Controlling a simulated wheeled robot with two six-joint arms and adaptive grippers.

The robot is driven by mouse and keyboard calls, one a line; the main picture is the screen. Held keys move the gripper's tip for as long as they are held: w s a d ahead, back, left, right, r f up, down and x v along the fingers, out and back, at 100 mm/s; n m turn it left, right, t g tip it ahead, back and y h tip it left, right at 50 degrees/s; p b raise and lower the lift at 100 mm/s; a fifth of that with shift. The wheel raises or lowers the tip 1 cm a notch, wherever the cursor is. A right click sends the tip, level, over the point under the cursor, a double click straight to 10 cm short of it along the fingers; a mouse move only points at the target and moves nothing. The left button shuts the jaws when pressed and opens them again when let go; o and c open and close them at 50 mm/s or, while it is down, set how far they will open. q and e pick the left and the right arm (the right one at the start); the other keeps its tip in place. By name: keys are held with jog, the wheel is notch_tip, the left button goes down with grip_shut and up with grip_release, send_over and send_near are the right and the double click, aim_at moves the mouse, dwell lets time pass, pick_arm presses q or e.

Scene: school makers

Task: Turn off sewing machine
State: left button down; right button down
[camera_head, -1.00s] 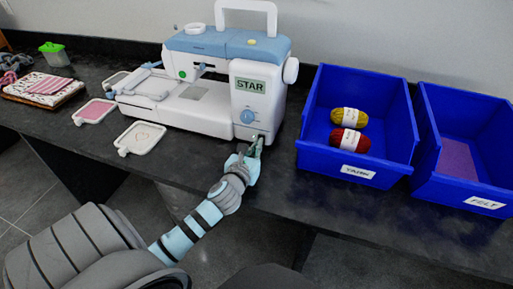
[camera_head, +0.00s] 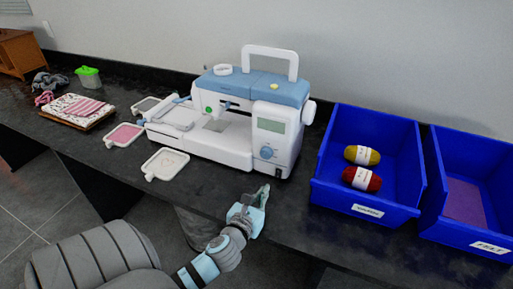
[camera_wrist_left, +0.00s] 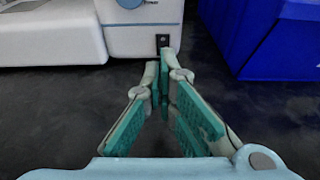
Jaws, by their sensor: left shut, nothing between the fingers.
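The white and light-blue sewing machine (camera_head: 231,117) stands upright on the dark counter. Its small display (camera_head: 271,126) is blank, with no lettering on it. A blue dial (camera_head: 268,153) sits below the display. A small black switch (camera_wrist_left: 162,41) shows low on the machine's front in the left wrist view. My left gripper (camera_head: 262,191) is in front of the machine's lower right, apart from it. Its fingertips (camera_wrist_left: 165,60) are together and hold nothing, a little short of the switch. My right gripper is in neither view.
A blue bin (camera_head: 330,196) with yellow and red yarn stands right of the machine, and a second blue bin (camera_head: 452,236) is beside it. Embroidery hoops (camera_head: 165,164) lie to the left. Folded cloth (camera_head: 80,107) lies farther left.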

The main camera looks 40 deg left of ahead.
pick_arm(q)
jog(key=shift+r+v, duration=0.2)
jog(key=shift+v, duration=0.7)
jog(key=shift+r+v, duration=0.2)
jog(key=shift+v, duration=0.7)
jog(key=shift+w+d, duration=0.1)
jog(key=shift+w, duration=0.1)
